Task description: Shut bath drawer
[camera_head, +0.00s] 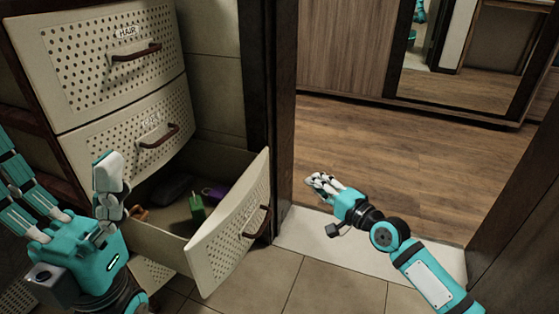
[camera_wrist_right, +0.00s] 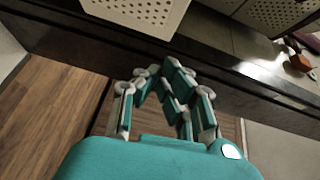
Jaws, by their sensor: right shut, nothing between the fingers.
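A cream drawer with a perforated front (camera_head: 232,238) and a dark handle (camera_head: 257,221) is pulled out of the cabinet, below two closed drawers. Its label is not visible. Inside lie a green bottle (camera_head: 197,207), a purple item (camera_head: 214,193) and a dark pouch (camera_head: 170,189). My right gripper (camera_head: 322,183) is shut and empty, to the right of the drawer front and apart from it. It also shows in the right wrist view (camera_wrist_right: 165,78). My left gripper (camera_head: 58,172) is open at the left, in front of the cabinet, partly covering the drawer's left side.
The closed top drawer (camera_head: 115,58) is labelled HAIR; the closed second drawer (camera_head: 140,132) has a label too small to read. A dark door frame (camera_head: 283,110) stands right behind the open drawer. Tiled floor (camera_head: 330,285) lies clear in front, with wooden floor (camera_head: 400,150) beyond.

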